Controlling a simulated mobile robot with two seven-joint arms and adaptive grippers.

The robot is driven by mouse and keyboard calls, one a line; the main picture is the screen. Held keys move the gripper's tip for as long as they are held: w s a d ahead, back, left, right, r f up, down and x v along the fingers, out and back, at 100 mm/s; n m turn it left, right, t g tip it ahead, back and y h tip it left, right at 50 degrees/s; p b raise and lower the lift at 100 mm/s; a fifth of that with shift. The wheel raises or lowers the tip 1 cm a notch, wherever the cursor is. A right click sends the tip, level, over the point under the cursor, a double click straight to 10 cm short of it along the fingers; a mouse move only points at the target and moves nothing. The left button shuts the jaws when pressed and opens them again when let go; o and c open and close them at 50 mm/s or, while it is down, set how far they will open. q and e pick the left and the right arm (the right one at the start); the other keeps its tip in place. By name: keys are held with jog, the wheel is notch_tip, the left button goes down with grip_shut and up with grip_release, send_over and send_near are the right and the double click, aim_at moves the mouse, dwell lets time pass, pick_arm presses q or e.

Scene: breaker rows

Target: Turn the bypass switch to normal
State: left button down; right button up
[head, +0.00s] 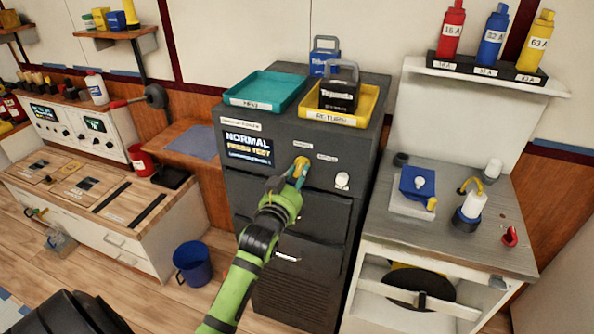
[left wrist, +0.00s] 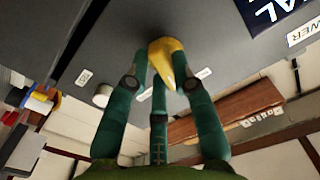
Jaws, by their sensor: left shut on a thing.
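The bypass switch is a yellow knob (head: 301,163) on the front panel of the dark grey cabinet (head: 230,185). My left gripper (head: 297,176) is shut on the knob, and its fingers reach the panel. In the left wrist view the yellow knob (left wrist: 168,62) sits between the green fingers (left wrist: 160,85), its pointed end toward the lower right. The display (head: 248,148) left of the knob reads NORMAL, with smaller lines below; one seems to say PRESS TEST. White labels sit beside the knob. My right gripper is not in view.
A white round button (head: 342,180) sits right of the knob on the panel. A teal tray (head: 262,92) and a yellow tray (head: 366,103) with a dark device stand on the cabinet. A grey workbench (head: 455,232) stands to the right, a blue bucket (head: 193,262) on the floor left.

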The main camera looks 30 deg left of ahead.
pick_arm(q)
jog(key=shift+d+r+n+p, duration=0.1)
jog(key=shift+n+p, duration=0.6)
jog(key=shift+n, duration=0.9)
jog(key=c, duration=1)
grip_release()
jog(key=shift+c, duration=0.2)
jog(key=v, duration=1.2)
